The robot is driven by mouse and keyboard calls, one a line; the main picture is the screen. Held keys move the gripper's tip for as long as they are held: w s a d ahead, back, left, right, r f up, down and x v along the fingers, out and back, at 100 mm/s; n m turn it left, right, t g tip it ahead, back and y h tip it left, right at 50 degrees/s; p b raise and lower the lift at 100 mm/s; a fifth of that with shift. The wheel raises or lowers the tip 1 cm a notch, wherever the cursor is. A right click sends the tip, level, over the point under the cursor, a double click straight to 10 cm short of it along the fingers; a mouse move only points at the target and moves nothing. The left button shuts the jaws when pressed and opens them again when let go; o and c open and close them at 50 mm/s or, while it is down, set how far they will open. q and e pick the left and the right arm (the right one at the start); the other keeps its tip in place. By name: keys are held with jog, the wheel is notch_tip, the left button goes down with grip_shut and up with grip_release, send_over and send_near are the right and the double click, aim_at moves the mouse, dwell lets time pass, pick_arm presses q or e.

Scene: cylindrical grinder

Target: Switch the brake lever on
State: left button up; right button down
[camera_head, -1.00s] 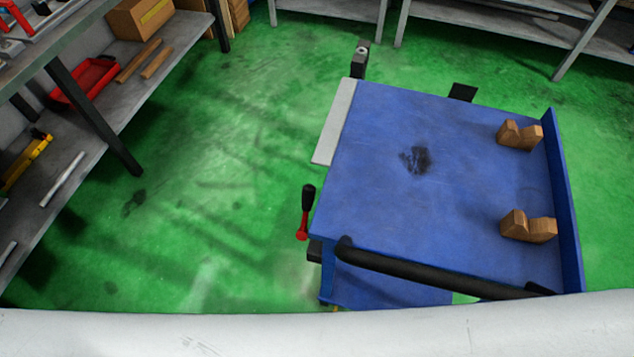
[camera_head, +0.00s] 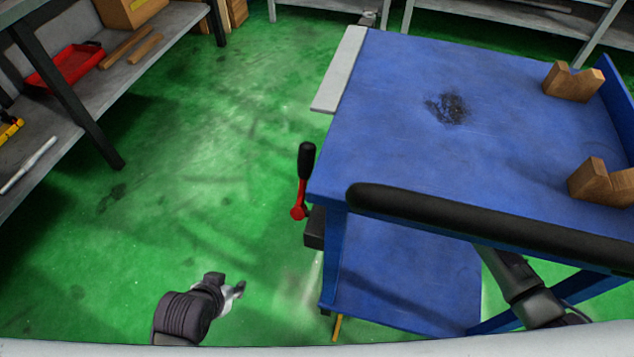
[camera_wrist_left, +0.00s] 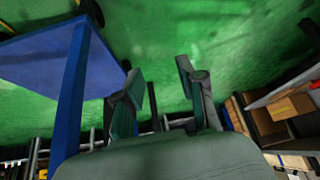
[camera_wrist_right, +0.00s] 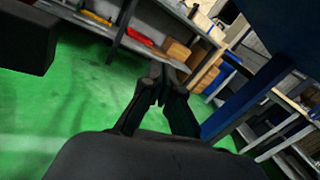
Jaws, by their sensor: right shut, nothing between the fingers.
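The brake lever (camera_head: 302,183) has a black grip on a red arm. It stands roughly upright, grip up, at the left side of the blue cart (camera_head: 400,150). My left gripper (camera_head: 237,291) is low over the green floor, below and left of the lever and apart from it. In the left wrist view its two fingers (camera_wrist_left: 158,80) are spread with nothing between them. My right arm comes in below the cart's black handle bar, which hides part of it in the head view. In the right wrist view my right gripper (camera_wrist_right: 160,72) has its fingertips together, empty.
The thick black handle bar (camera_head: 450,220) crosses the cart's near side. Wooden V-shaped blocks (camera_head: 573,82) sit on the cart's top. A grey shelf (camera_head: 100,95) with a red tray (camera_head: 68,68) stands at the left. Green floor between shelf and cart is clear.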

aim_at(314, 149)
pick_arm(q)
jog(key=shift+t, duration=0.5)
jog(key=r, duration=0.2)
jog(key=r+b, duration=0.1)
jog(key=r, duration=0.1)
jog(key=r+b, duration=0.1)
jog(key=r, duration=0.1)
jog(key=shift+s+a, duration=0.1)
jog(key=shift+s, duration=0.3)
pick_arm(e)
jog(key=s+a+r+n+g, duration=0.1)
jog(key=n, duration=0.3)
jog(key=s+a+n+g+y, duration=0.1)
jog(key=n+g, duration=0.1)
jog(key=n, duration=0.2)
jog(key=s+a+r+n+g, duration=0.1)
jog(key=n+g, duration=0.1)
jog(key=n, duration=0.2)
jog(key=shift+s+a+r+n+y, duration=0.25)
jog(key=shift+s+r+n+y, duration=0.05)
jog(key=shift+s+r+y, duration=0.1)
jog(key=shift+w, duration=0.1)
